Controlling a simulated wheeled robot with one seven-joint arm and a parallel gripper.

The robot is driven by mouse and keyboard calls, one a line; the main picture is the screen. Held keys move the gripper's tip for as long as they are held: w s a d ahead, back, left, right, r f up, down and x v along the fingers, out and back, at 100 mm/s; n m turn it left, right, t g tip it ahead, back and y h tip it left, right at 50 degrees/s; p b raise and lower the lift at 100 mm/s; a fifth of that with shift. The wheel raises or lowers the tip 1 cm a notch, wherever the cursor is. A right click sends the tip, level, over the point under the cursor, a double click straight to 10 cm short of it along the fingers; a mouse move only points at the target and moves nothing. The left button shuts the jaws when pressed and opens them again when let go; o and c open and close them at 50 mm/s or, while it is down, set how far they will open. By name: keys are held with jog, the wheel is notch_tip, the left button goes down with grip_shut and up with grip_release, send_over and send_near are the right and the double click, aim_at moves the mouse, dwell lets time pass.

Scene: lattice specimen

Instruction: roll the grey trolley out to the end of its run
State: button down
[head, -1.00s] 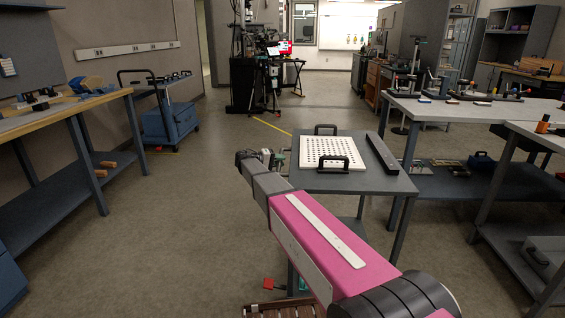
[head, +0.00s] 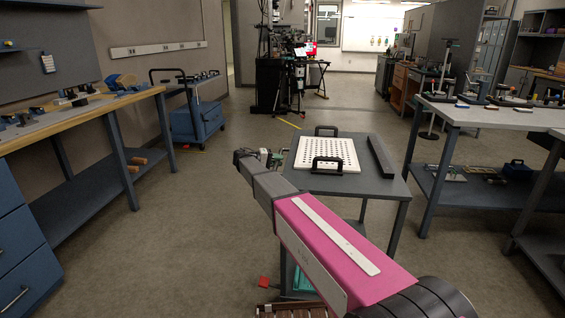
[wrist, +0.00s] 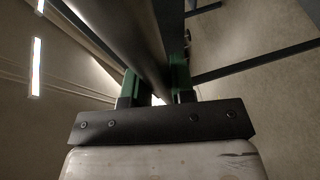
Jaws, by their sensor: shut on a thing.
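The grey trolley (head: 375,182) stands in front of me in the head view. Its flat top carries a white perforated plate with two black handles (head: 327,155) and a dark long bar along its right side. My gripper (head: 272,158) is at the trolley's left edge, partly hidden behind my arm's end. In the wrist view, the green fingers of my gripper (wrist: 155,88) are shut on a thick grey round bar (wrist: 125,35), apparently the trolley's handle. Where the bar joins the trolley is hidden.
A wooden-topped bench (head: 75,115) stands at left, with blue drawers near me. A blue cart (head: 195,118) is beyond it. A grey workbench (head: 490,117) stands close to the trolley's right. Open floor (head: 190,220) lies left of the trolley.

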jog(key=shift+w+a, duration=0.1)
jog(key=shift+a, duration=0.2)
jog(key=c, duration=1)
grip_release()
jog(key=v, duration=1.1)
jog(key=shift+d, duration=0.1)
